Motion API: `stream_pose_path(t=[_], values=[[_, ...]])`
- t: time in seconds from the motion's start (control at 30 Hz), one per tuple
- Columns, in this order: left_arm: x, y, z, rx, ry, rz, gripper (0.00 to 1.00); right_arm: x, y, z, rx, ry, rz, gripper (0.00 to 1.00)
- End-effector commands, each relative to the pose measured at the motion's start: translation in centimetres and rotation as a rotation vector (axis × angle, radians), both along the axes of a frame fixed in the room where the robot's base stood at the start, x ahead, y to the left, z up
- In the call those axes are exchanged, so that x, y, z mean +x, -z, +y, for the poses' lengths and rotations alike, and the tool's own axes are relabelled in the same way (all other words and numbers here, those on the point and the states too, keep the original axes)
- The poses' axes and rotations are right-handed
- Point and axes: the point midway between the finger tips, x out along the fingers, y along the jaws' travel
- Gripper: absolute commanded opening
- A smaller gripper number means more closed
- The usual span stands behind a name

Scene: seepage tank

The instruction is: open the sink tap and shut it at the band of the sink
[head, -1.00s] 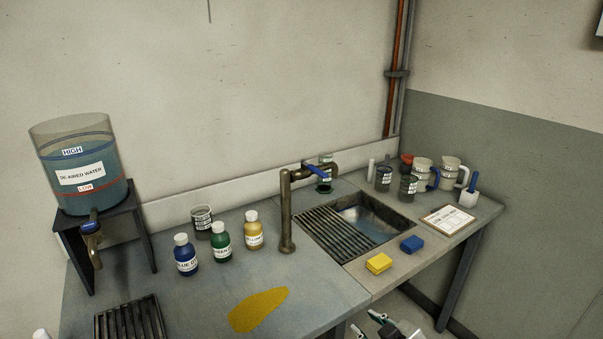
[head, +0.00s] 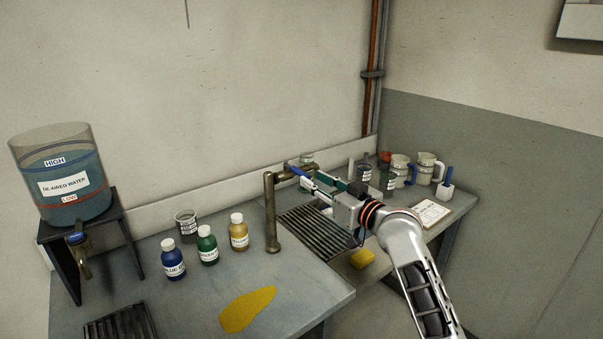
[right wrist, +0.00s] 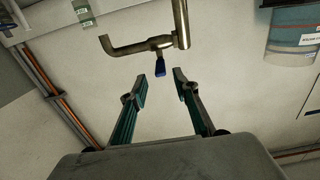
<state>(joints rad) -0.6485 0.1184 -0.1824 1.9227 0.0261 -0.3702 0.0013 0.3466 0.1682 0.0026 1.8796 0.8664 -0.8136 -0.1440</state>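The sink tap (head: 271,215) is a brass pipe with a bent spout and a blue lever (head: 297,171). My right gripper (head: 311,182) reaches in from the right, its tips close to the lever. In the right wrist view the tap (right wrist: 125,48) is seen with its blue lever (right wrist: 160,69) just beyond the fingertips of my gripper (right wrist: 169,72). The fingers are apart and nothing is between them; contact with the lever cannot be made out. My left gripper is out of view.
Blue (head: 173,261), green (head: 207,246) and yellow (head: 239,233) dye bottles stand left of the tap, near a beaker (head: 186,223). A de-aired water tank (head: 62,185) stands far left. Jugs (head: 401,170) and a clipboard (head: 431,213) are at right. A yellow sponge (head: 362,259) lies in front.

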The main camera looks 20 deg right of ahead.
Motion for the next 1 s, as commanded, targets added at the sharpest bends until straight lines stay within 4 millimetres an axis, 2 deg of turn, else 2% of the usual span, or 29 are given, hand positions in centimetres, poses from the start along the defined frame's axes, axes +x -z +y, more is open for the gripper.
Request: stream_pose_path(t=[0.2,0.4,0.8,0.9,0.93,1.0], values=[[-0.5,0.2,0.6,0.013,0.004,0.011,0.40,3.3,-0.1,1.3,0.002,-0.001,0.001,0.30],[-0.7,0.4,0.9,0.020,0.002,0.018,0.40,5.4,0.0,2.1,0.000,-0.001,0.001,0.30],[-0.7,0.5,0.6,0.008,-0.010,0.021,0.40,6.1,0.1,2.3,-0.003,0.000,0.001,0.30],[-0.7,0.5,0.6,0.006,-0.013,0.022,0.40,6.1,0.1,2.3,-0.003,0.000,0.001,0.04],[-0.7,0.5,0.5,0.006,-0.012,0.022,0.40,6.0,0.1,2.3,-0.003,0.000,0.001,0.00],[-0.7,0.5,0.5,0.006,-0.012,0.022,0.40,6.0,0.1,2.3,-0.003,0.000,0.001,0.00]])
